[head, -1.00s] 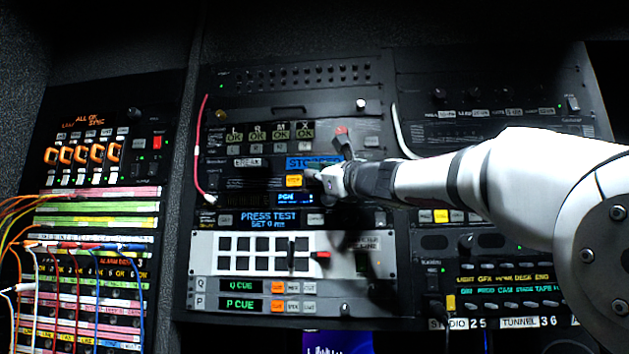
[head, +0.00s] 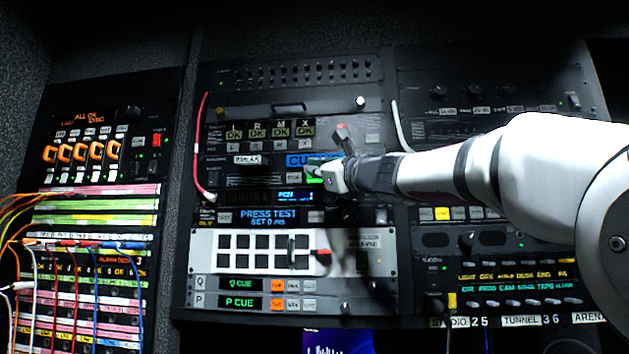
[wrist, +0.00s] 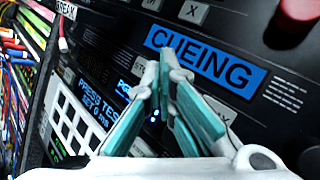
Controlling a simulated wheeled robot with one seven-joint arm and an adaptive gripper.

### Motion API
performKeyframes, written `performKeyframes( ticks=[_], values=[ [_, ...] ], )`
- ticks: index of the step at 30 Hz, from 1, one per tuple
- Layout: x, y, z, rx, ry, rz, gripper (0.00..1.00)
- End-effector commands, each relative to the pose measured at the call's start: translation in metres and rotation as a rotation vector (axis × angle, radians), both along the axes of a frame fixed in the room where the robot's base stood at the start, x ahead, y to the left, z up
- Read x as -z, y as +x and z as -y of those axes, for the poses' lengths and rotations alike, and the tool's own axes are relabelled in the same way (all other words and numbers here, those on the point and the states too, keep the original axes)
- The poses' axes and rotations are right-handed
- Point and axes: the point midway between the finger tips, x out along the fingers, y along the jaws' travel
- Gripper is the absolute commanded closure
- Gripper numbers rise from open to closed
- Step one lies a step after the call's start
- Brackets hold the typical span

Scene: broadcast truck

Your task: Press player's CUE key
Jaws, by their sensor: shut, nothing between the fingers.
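The player is a dark rack unit with a blue display (head: 299,160) partly covered by my gripper. In the wrist view the display (wrist: 208,65) reads CUEING. My gripper (head: 310,169) is at the player's front, just below the display, with its fingers shut and empty. In the wrist view the fingertips (wrist: 168,58) point at the panel at the display's lower left edge. A green-lit patch (head: 315,179) shows beside the fingers. The CUE key's label is hidden, and I cannot tell whether the fingertips touch a key.
Below are a PRESS TEST display (head: 268,215) and a white panel of black keys (head: 228,262). A red cable (head: 197,150) hangs at the left. A red knob (wrist: 300,8) stands out at the upper right of the wrist view. Patch cables (head: 70,243) fill the left rack.

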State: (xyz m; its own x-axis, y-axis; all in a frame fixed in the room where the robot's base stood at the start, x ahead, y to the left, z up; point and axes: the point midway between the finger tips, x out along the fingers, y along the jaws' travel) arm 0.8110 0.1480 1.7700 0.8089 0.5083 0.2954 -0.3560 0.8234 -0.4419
Motion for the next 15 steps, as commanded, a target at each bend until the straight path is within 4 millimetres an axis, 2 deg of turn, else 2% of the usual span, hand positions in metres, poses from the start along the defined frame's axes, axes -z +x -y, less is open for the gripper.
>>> performKeyframes(
  ticks=[10,15],
  values=[
    [0.000,-0.002,0.000,0.000,0.000,0.000,1.00],
    [0.000,-0.014,-0.003,-0.001,0.000,0.002,1.00]
  ],
)
